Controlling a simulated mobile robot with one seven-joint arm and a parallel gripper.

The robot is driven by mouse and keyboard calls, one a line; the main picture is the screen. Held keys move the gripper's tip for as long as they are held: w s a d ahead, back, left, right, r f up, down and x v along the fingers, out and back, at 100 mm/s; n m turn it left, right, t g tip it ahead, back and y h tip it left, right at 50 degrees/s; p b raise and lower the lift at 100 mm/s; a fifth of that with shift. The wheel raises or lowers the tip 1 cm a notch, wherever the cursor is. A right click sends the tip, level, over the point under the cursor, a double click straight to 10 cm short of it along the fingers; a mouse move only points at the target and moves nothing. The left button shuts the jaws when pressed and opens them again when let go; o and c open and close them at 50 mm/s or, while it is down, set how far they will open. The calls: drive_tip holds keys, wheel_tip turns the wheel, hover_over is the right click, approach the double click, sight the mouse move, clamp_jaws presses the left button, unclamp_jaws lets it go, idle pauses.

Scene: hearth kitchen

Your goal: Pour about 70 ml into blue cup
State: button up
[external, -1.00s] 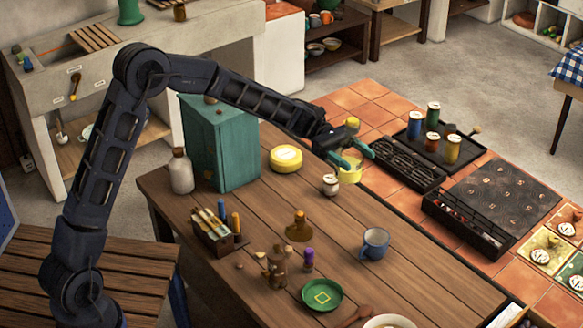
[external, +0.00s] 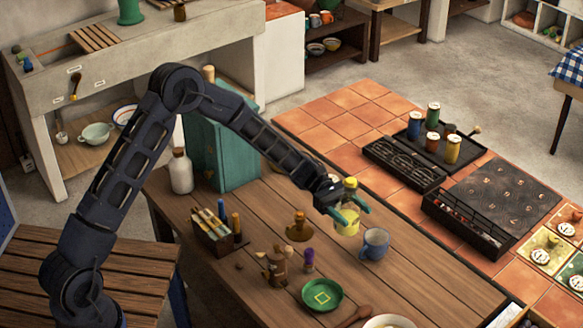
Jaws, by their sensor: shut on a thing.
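The blue cup (external: 375,246) stands upright on the wooden table (external: 420,285) in the external view. My gripper (external: 348,209) has teal fingers and is shut on a small bottle of yellow liquid (external: 346,224) with a yellow top. The bottle looks upright, just behind and to the left of the blue cup. I cannot tell whether its bottom touches the table. The inside of the cup is mostly too small to read.
A green dish (external: 322,295), a purple-topped bottle (external: 308,260) and a brown bottle (external: 276,268) stand in front. An amber flask (external: 299,228) and a holder of sticks (external: 213,236) are to the left. A black rack (external: 468,220) lies on the tiles at right.

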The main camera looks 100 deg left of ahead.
sight(350, 232)
wheel_tip(350, 232, down, 7)
drive_tip(key=shift+f, duration=0.2)
drive_tip(key=shift+f, duration=0.15)
drive_tip(key=shift+w+f+n+g, duration=0.1)
drive_tip(key=shift+f+n+g, duration=0.65)
drive_tip(key=shift+n, duration=1.55)
drive_tip(key=shift+s+f+n+g, duration=0.1)
drive_tip(key=shift+f+n+g, duration=0.65)
drive_tip(key=shift+n, duration=1.55)
drive_tip(key=shift+w+f+n+g, duration=0.1)
drive_tip(key=shift+f+n+g, duration=0.65)
drive_tip(key=shift+n, duration=1.55)
